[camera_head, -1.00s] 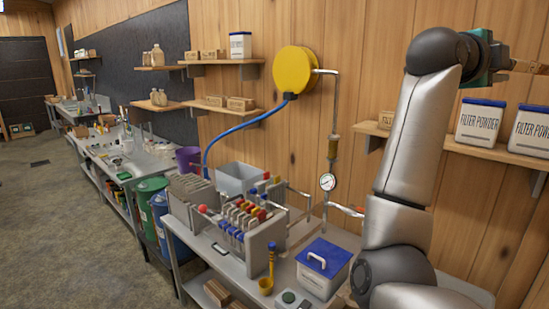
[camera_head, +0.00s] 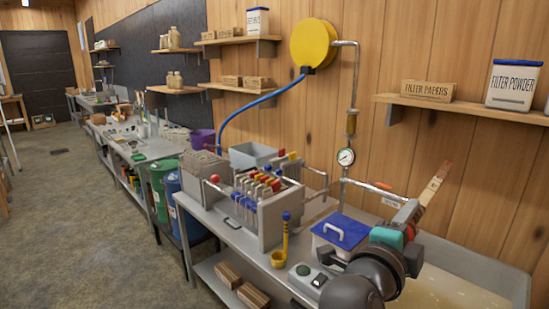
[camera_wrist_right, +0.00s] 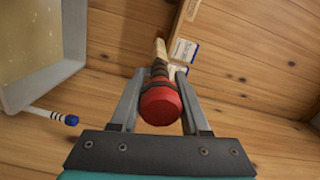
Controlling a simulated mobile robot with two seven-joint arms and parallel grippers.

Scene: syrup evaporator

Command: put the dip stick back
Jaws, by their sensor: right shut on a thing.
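My right gripper (camera_head: 412,211) is in the lower right of the head view. It is shut on a wooden stick (camera_head: 436,183), which I take to be the dip stick. The stick leans up to the right, with reddish marks near its upper end. In the right wrist view the stick (camera_wrist_right: 161,84) has a red end and a dark wrapped grip between the two fingers (camera_wrist_right: 160,110), and its pale shaft runs away from me. The stick's holder cannot be made out. My left gripper is not in view.
A metal pan (camera_head: 470,292) with pale liquid lies at the lower right; its rim shows in the wrist view (camera_wrist_right: 75,35). A blue-lidded box (camera_head: 341,231), a yellow dipper (camera_head: 284,245) and a gauge (camera_head: 346,156) stand left of my arm. A shelf (camera_head: 465,109) is above.

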